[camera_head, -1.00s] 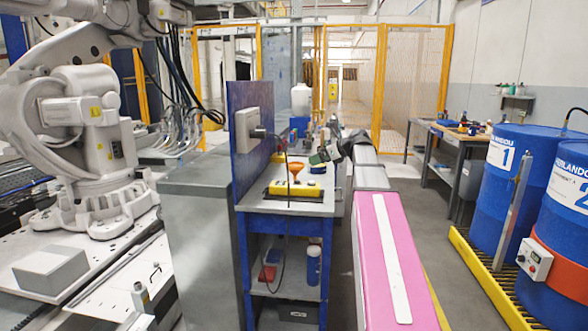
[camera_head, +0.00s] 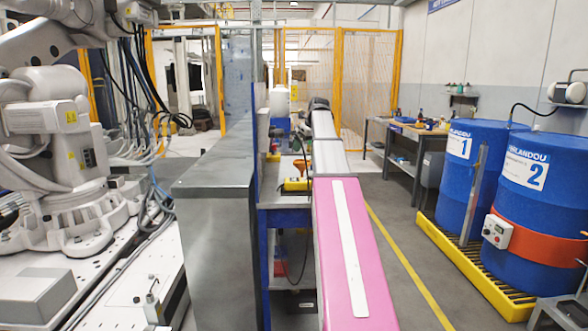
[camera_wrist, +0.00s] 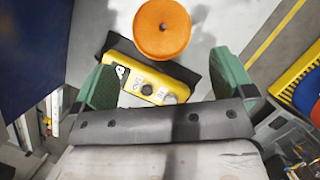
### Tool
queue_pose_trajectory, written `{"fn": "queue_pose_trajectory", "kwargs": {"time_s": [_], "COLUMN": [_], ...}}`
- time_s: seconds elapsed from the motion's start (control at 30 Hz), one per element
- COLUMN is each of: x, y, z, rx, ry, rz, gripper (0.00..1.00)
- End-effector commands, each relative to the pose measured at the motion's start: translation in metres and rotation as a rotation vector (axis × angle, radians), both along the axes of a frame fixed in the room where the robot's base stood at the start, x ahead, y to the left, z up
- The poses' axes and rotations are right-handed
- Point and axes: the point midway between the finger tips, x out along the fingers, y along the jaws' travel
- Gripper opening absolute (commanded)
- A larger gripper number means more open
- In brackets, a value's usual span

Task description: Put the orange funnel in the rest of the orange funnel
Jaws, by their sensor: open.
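In the wrist view, the funnel (camera_wrist: 162,28) shows as a round orange top beyond the yellow box (camera_wrist: 150,84), which has dials and a dark base. My gripper (camera_wrist: 166,72) has two green fingers wide apart, with nothing held between them. The funnel lies past the fingertips in that picture. The gripper is hidden in the head view. I cannot make out the funnel's rest for certain.
A grey metal cabinet (camera_head: 215,180) stands left of the blue bench (camera_head: 285,219). A white bottle (camera_head: 280,101) stands farther back. Blue drums (camera_head: 540,190) on a yellow pallet are at the right. Floor is clear between my arm and the pallet.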

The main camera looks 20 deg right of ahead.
Motion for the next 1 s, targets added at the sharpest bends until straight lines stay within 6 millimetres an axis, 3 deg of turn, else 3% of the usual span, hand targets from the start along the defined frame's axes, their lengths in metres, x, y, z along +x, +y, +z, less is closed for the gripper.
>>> {"fn": "queue_pose_trajectory", "kwargs": {"time_s": [0.33,1.0], "x": [0.016,0.038], "y": [0.006,0.014], "z": [-0.042,-0.098], "rx": [0.001,0.000], "ry": [0.001,-0.001], "rz": [0.002,0.002], "gripper": [1.00,1.00]}}
